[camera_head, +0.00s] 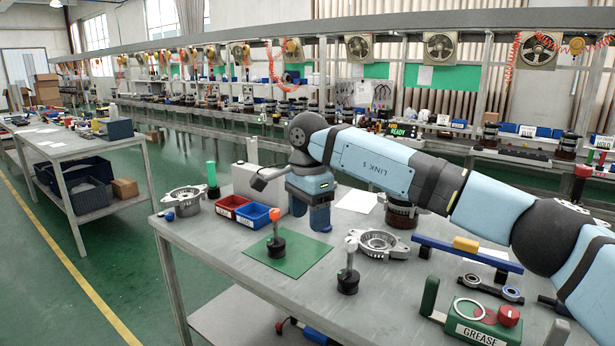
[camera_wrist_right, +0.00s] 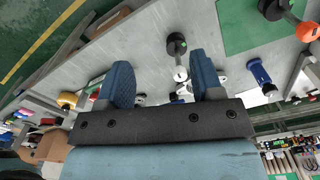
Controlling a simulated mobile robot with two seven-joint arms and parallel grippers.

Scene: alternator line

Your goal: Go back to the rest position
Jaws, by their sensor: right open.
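My right arm reaches in from the right of the head view, over the grey workbench (camera_head: 215,262). My right gripper (camera_head: 309,212) points down above the bench's back part. In the wrist view the two blue fingers of this gripper (camera_wrist_right: 163,76) stand wide apart with nothing held between them. A dark-based post (camera_wrist_right: 177,46) shows beyond the gap, on the bench below. My left gripper is not in view.
A green mat (camera_head: 300,262) bears an orange-topped post (camera_head: 276,236). Red (camera_head: 231,203) and blue (camera_head: 255,214) bins, metal housings (camera_head: 379,245) and a second post (camera_head: 348,268) stand nearby. A blue bar (camera_head: 468,254) and a green grease box (camera_head: 478,322) lie right. The bench's front left is clear.

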